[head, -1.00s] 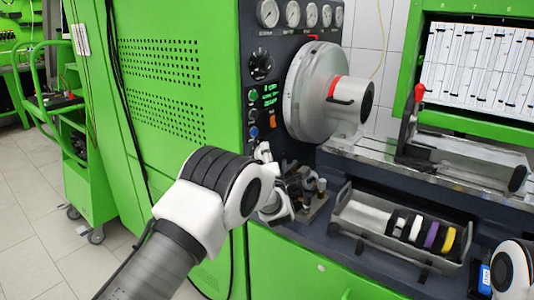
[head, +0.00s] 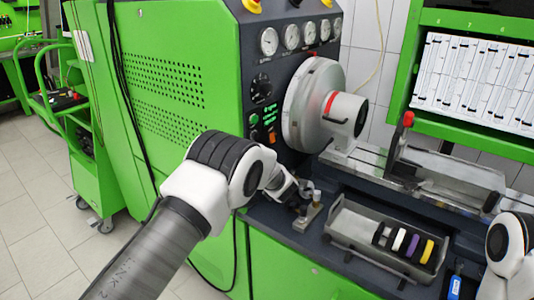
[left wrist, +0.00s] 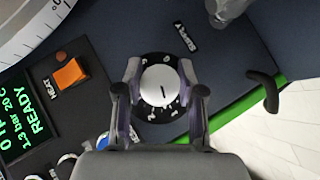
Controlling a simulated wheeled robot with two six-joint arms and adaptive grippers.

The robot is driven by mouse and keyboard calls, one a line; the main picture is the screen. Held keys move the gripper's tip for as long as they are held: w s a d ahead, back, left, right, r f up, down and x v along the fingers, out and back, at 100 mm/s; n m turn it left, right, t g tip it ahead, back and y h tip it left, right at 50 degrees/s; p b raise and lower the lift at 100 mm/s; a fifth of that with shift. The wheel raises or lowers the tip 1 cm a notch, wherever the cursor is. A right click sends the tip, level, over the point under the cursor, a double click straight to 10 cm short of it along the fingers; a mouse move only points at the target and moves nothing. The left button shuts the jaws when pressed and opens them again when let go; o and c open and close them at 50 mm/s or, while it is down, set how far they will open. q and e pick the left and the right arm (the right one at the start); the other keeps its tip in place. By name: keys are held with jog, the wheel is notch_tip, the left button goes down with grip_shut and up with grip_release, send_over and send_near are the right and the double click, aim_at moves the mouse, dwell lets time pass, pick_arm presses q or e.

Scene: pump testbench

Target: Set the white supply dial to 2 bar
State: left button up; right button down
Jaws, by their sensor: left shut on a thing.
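The white supply dial (left wrist: 154,88) shows in the left wrist view on a dark panel, beside the SUPPLY label (left wrist: 188,38). It has a short black pointer mark and sits in a black ring of small white scale marks, too small to read surely. My left gripper (left wrist: 160,78) is shut on the dial, one finger on each side. The green-lettered display (left wrist: 24,120) shows READY and what looks like 1.3 bar, 20 C. My right gripper is out of view; only part of that arm shows at the right edge.
The silver drum (head: 305,105) stands right of the panel. A grey tray (head: 345,226) with coloured rings lies on the bench.

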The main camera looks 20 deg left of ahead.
pick_arm(q)
jog(key=g+p, duration=0.1)
jog(key=p, duration=0.1)
jog(key=m+g+p, duration=0.1)
jog(key=p, duration=0.1)
jog(key=shift+r, duration=0.35)
jog(key=shift+f+m+g+p, duration=0.25)
jog(key=shift+m+g+p, duration=0.2)
jog(key=shift+g, duration=0.15)
jog(key=shift+f+m+g+y, duration=0.15)
jog(key=shift+m+g+y, duration=0.25)
jog(key=shift+g, duration=0.3)
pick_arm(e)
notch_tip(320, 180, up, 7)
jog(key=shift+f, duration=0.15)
pick_arm(q)
jog(key=o, duration=1.2)
jog(key=shift+a, duration=0.1)
jog(key=shift+c, duration=0.2)
jog(key=v, duration=1.2)
